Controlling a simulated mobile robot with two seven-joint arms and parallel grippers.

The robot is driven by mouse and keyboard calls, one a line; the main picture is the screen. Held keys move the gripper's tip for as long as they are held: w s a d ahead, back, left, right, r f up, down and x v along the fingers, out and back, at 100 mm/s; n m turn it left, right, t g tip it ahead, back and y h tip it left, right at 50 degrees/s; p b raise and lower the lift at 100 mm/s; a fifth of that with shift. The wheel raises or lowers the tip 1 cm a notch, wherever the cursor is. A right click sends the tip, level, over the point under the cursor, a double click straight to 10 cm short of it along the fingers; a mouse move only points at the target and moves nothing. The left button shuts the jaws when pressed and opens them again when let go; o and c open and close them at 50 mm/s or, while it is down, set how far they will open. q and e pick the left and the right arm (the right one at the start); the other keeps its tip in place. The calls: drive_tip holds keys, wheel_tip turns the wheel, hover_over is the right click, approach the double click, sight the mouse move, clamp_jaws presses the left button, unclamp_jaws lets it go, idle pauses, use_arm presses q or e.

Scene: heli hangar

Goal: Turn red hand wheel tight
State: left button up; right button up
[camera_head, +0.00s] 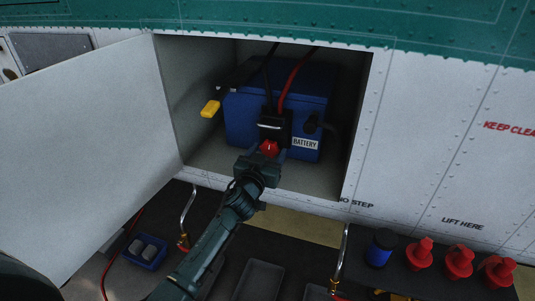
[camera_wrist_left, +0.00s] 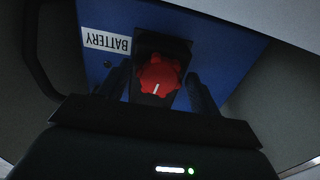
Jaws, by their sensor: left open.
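The red hand wheel (camera_head: 269,147) sits on a black connector (camera_head: 274,127) on the front of the blue battery (camera_head: 245,118), inside an open bay. In the left wrist view the red hand wheel (camera_wrist_left: 160,75) is lobed, with a white mark pointing toward the gripper. My left gripper (camera_head: 270,156) reaches into the bay, right at the wheel. In the left wrist view the fingers of my left gripper (camera_wrist_left: 160,88) stand open on either side of the wheel, with gaps showing. My right gripper is not in view.
The bay door (camera_head: 85,115) hangs open at the left. A yellow-handled part (camera_head: 210,108) and black and red cables are close to the battery. Below are a blue bin (camera_head: 146,252), grey trays (camera_head: 259,280), a blue-and-black cylinder (camera_head: 380,249) and several red plugs (camera_head: 459,262).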

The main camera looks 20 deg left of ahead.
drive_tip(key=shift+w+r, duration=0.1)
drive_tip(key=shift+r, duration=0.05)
use_arm(q)
drive_tip(key=shift+c, duration=0.4)
drive_tip(key=shift+c, duration=0.8)
drive_tip(key=c, duration=0.7)
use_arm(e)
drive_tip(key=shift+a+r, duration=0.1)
